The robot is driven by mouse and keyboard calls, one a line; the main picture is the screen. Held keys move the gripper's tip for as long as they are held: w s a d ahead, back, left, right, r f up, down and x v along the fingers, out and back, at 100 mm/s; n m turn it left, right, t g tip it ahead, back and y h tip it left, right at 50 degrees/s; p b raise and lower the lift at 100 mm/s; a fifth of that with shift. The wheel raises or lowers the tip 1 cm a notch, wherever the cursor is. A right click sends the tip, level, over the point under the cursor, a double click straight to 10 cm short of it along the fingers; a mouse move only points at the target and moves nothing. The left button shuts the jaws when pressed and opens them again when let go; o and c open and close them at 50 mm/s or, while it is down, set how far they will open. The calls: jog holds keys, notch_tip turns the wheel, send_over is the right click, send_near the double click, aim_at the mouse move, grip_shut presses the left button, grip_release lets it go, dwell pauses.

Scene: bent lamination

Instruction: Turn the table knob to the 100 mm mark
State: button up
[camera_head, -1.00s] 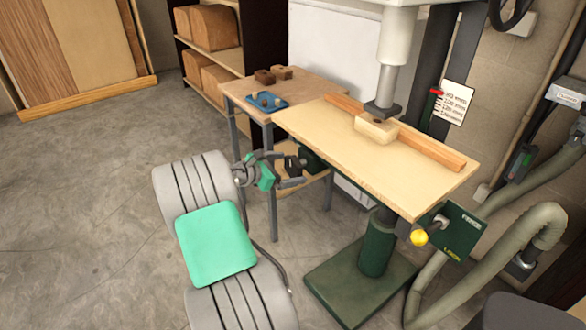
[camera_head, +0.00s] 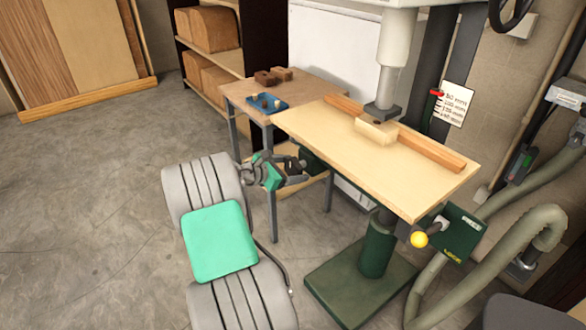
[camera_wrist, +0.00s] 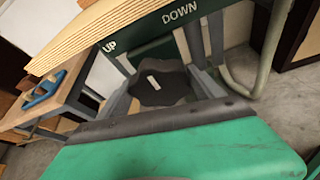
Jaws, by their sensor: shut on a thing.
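The table knob (camera_wrist: 160,92) is dark and lobed with a white mark, on a green panel lettered UP and DOWN under the tabletop's edge in the wrist view. My gripper (camera_head: 297,168) is shut on the knob at the left of the machine table (camera_head: 400,178); its fingers largely cover the knob in the head view. The mm scale (camera_head: 456,103) is a white card on the machine's column, with a red pointer (camera_head: 436,92) beside its upper lines. The print is small, so I cannot tell the exact mark.
A wooden fence (camera_head: 430,150) and a small block (camera_head: 376,132) are on the machine table. A yellow ball handle (camera_head: 419,239) sits at its front right. The floor at left is clear.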

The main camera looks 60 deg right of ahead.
jog(key=shift+s, duration=0.1)
jog(key=c, duration=0.3)
jog(key=shift+f, duration=0.1)
